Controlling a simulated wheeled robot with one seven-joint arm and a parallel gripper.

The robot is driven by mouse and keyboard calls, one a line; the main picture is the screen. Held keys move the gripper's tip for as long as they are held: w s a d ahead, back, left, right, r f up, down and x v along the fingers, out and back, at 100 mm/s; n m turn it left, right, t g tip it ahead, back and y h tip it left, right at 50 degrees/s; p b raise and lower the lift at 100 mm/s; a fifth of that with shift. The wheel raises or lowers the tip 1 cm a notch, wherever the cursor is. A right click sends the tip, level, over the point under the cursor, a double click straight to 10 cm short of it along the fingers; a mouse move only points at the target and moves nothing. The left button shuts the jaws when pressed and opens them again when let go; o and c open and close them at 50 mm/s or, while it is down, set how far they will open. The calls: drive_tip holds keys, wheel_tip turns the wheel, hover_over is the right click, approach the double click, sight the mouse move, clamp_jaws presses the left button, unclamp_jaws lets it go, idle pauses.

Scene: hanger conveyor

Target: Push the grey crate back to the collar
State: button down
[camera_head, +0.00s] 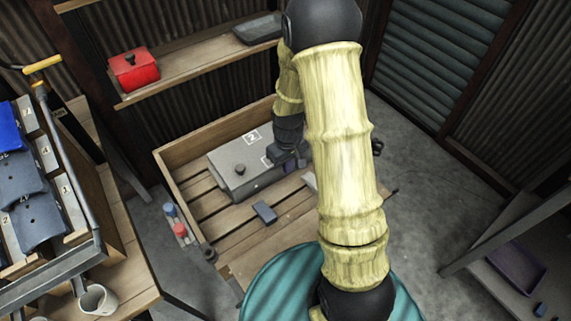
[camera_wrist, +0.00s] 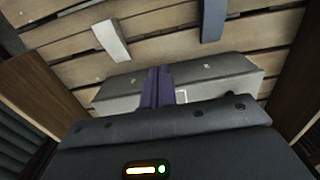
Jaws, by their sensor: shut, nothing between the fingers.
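The grey crate (camera_head: 236,172) is a closed grey box with a dark knob on top and a number 2 label. It lies on a slatted wooden pallet inside the wooden collar (camera_head: 212,133), with its long side along the collar's back board. A strip of slats shows in front of it. My gripper (camera_head: 289,167) is shut and empty, low at the crate's right end. In the wrist view, the purple fingers (camera_wrist: 157,88) are together and overlap the crate's grey face (camera_wrist: 215,72). I cannot tell whether they touch it.
A dark block (camera_head: 264,212) and a pale block (camera_head: 310,181) lie on the slats in front of the crate. A shelf behind holds a red box (camera_head: 134,70) and a dark tray (camera_head: 258,28). A bin rack (camera_head: 38,190) stands left.

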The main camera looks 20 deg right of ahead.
sight(262, 158)
wheel_tip(262, 158, down, 8)
drive_tip(key=shift+r+b, duration=0.1)
drive_tip(key=shift+b, duration=0.35)
drive_tip(key=w, duration=0.1)
drive_tip(key=w+a, duration=0.1)
drive_tip(key=w, duration=0.1)
drive_tip(key=shift+w+a, duration=0.15)
drive_tip(key=shift+w, duration=0.25)
